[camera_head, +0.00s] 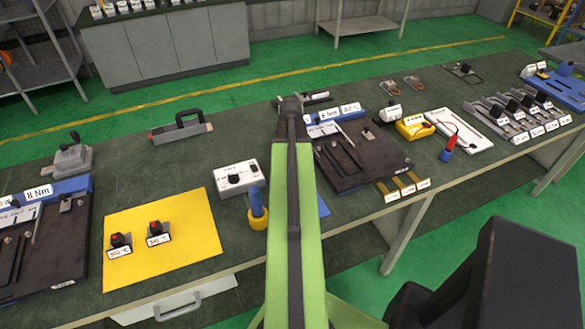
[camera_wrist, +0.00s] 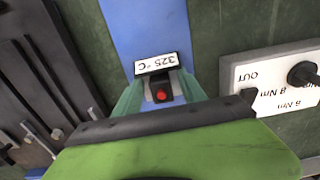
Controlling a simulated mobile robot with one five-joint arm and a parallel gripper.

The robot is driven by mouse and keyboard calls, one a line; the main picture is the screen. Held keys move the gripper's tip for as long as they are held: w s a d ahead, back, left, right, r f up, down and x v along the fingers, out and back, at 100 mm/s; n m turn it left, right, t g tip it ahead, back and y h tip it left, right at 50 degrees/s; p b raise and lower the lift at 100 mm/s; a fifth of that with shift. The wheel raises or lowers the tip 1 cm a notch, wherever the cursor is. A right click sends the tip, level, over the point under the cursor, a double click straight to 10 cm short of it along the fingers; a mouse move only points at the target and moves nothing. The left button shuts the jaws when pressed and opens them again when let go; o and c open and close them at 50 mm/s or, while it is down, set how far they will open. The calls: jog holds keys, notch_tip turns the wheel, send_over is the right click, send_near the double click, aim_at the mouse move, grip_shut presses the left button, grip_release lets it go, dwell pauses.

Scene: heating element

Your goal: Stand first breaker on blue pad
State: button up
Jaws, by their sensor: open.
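A small black breaker with a red button (camera_wrist: 161,92) and a white 325 °C label (camera_wrist: 156,64) shows in the wrist view over the blue pad (camera_wrist: 150,25). It appears to stand upright on the pad, though its base is hidden. My gripper (camera_wrist: 161,88) is open, with one greenish finger on each side of the breaker. Whether a finger touches it I cannot tell. In the head view my arm hides the gripper, this breaker and most of the blue pad (camera_head: 323,207). Two other red-buttoned breakers (camera_head: 120,243) (camera_head: 155,229) stand on the yellow pad (camera_head: 185,255).
A white torque box (camera_head: 239,178) and a blue-handled screwdriver (camera_head: 257,205) are left of my arm; the box also shows in the wrist view (camera_wrist: 265,92). A dark fixture plate (camera_head: 370,160) lies on the other side.

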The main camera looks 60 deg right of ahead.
jog(key=shift+r, duration=0.1)
notch_tip(320, 180, up, 12)
jog(key=p, duration=1.2)
